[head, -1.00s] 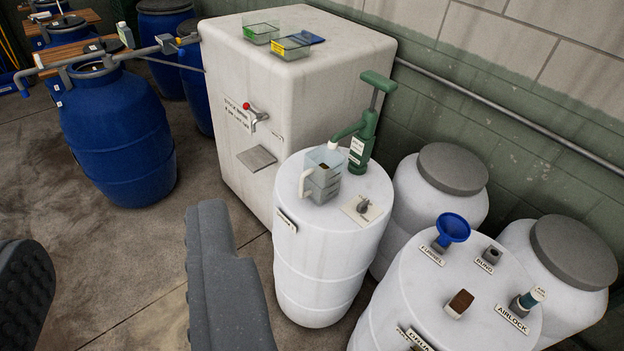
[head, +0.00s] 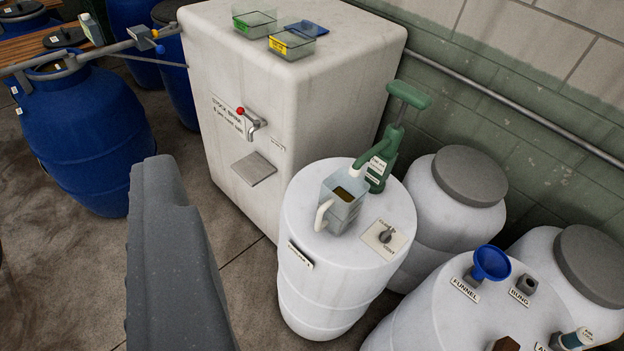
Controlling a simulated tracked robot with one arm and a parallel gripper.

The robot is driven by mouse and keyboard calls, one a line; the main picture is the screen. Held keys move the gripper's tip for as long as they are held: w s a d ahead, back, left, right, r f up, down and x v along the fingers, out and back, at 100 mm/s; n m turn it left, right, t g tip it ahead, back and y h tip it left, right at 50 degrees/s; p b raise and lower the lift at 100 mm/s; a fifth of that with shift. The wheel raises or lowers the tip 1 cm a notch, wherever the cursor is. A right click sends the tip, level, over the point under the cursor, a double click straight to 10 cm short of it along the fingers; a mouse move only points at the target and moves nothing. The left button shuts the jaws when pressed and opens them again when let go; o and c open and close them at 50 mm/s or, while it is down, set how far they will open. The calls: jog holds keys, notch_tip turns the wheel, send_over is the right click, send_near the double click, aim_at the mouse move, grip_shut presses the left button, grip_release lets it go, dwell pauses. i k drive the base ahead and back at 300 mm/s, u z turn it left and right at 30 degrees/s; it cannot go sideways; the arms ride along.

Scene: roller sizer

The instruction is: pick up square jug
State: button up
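The square jug (head: 343,203) is a grey, see-through, square-sided jug with a pale handle on its left side. It stands upright on top of a white barrel (head: 318,285), with something brown inside. The white spout of a green hand pump (head: 384,160) reaches to the jug's rim. One dark grey finger of my gripper (head: 172,262) shows at lower left, apart from the jug and to its left. The other finger is out of the picture. The wide empty space left of the visible finger shows the gripper open and holding nothing.
Behind stands a white cabinet (head: 225,75) with a red-knobbed tap (head: 250,120) and clear trays on top. More white barrels stand at right, one with a blue funnel (head: 490,264). Blue barrels (head: 85,135) are at left.

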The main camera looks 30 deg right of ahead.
aim_at(342, 196)
jog(key=z, duration=0.05)
jog(key=i, duration=0.95)
